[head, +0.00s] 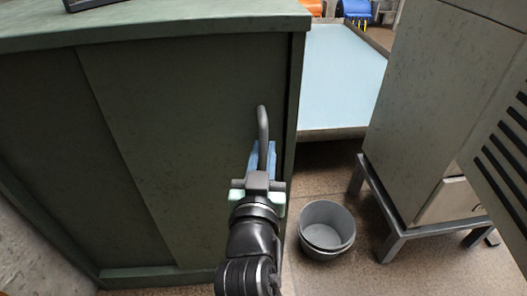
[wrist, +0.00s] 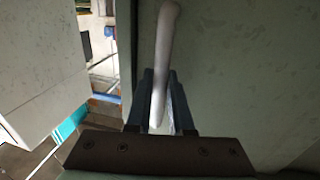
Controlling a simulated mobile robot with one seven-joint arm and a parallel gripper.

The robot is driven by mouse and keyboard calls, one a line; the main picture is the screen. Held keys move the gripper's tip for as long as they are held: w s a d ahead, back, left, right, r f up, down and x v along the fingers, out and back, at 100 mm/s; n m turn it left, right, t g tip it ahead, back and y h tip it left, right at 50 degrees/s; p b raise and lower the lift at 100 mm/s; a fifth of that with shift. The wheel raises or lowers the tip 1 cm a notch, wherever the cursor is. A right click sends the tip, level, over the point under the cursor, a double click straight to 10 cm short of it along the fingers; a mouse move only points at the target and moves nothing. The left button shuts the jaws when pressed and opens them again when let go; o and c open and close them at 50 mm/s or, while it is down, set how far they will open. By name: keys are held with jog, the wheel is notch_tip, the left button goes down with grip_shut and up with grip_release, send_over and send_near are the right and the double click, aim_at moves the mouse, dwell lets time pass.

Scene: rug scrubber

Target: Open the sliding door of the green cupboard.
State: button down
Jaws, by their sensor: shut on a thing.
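The green cupboard (head: 180,140) fills the left and middle of the head view. Its sliding door shows as a dark green panel, with a vertical seam left of the middle. A grey bar handle (head: 263,125) stands upright near the right edge of the door. My gripper (head: 262,160) is at the lower part of this handle, shut on it, with the blue fingers on either side. In the wrist view the handle (wrist: 165,50) runs down between the fingertips (wrist: 160,85). The lower end of the handle is partly hidden by the gripper.
A grey bucket (head: 326,228) stands on the floor right of the cupboard. A grey metal cabinet (head: 425,110) on a stand is at the right. A light blue-topped table (head: 335,80) is behind.

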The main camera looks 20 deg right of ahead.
aim_at(142, 148)
dwell(0.4)
jog(key=w+a+b, duration=0.2)
jog(key=a, duration=0.5)
jog(key=w+a+b, duration=0.2)
jog(key=a, duration=0.6)
jog(key=w+a+b, duration=0.2)
jog(key=a+b, duration=0.1)
jog(key=a, duration=0.4)
jog(key=shift+w+a, duration=0.15)
jog(key=shift+a, duration=0.1)
jog(key=c, duration=0.8)
grip_release()
jog(key=shift+d, duration=0.1)
jog(key=shift+s+a+r+p, duration=0.1)
jog(key=shift+s+a+p, duration=0.15)
jog(key=shift+s+p, duration=0.15)
jog(key=p+v, duration=0.4)
jog(key=v, duration=0.8)
jog(key=shift+p, duration=0.35)
